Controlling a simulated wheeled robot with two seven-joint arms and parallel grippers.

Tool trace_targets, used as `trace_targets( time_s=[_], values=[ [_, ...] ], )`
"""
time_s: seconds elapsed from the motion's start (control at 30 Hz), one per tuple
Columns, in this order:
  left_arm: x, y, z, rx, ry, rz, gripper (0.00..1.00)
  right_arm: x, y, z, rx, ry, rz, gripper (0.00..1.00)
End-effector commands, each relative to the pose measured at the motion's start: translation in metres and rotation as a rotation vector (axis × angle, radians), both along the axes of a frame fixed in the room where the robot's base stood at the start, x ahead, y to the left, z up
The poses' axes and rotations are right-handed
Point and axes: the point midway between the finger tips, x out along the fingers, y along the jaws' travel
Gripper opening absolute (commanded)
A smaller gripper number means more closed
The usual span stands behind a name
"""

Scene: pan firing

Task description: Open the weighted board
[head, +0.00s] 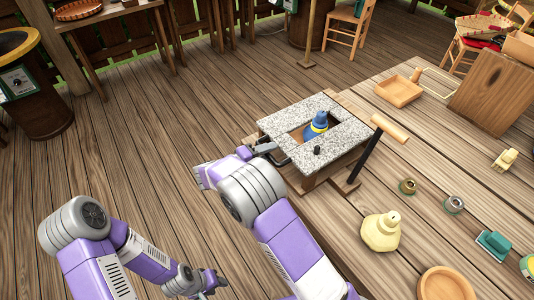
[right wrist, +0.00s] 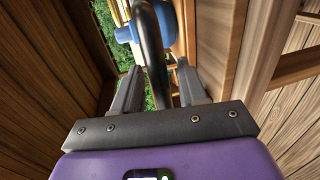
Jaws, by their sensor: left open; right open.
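The weighted board (head: 285,125) is a speckled grey stone slab with a square opening, lying on a wooden box at the table's left edge. A blue object with a yellow band (head: 316,126) shows in the opening. A dark handle (head: 280,158) sticks out on the board's left side. My right gripper (head: 259,151) is at this handle. In the right wrist view its open jaws (right wrist: 160,88) are on either side of a dark curved bar (right wrist: 152,50); I cannot tell if they touch it. My left gripper (head: 217,282) is open and empty, low in front of the table.
A black post with a wooden crosspiece (head: 389,128) stands right of the board.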

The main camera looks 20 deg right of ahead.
Motion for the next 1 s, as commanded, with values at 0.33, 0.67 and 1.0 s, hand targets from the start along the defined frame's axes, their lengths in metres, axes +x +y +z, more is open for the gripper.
trace_targets(
  time_s=[0.33, 0.67, 1.0],
  values=[
    [0.0, 0.0, 0.0, 0.0, 0.0, 0.0, 0.43, 0.0, 0.0, 0.0, 0.001, 0.0, 0.0, 0.02],
    [0.0, 0.0, 0.001, 0.0, 0.0, 0.0, 0.43, 0.0, 0.0, 0.002, 0.003, 0.001, -0.001, 0.0],
    [0.0, 0.0, 0.031, 0.0, 0.0, 0.0, 0.43, 0.001, -0.001, 0.044, 0.093, 0.028, -0.001, 0.0]
  ],
)
